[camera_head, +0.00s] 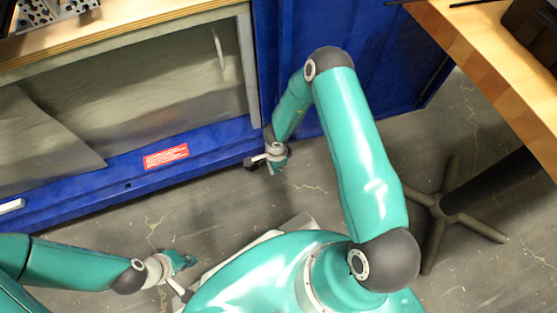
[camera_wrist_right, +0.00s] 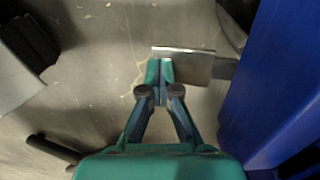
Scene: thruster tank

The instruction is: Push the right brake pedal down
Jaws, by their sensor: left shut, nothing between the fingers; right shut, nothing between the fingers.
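A flat grey metal pedal plate (camera_wrist_right: 190,64) shows in the right wrist view, with a bar running right toward the blue tank. My right gripper (camera_wrist_right: 160,72) is shut and empty, with its fingertips at the left part of the plate. I cannot tell whether they touch it. In the head view the right gripper (camera_head: 278,170) points down close to the lower corner of the tank. The pedal is not clear there. My left gripper (camera_head: 188,262) is shut and empty at the lower left, low over the floor and apart from the tank.
The blue tank (camera_head: 115,180) with a cloudy window fills the upper left. A red label (camera_head: 166,156) is on its front. A wooden table (camera_head: 490,60) with a dark pedestal foot (camera_head: 450,215) stands at right. Cracked grey floor is open between them.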

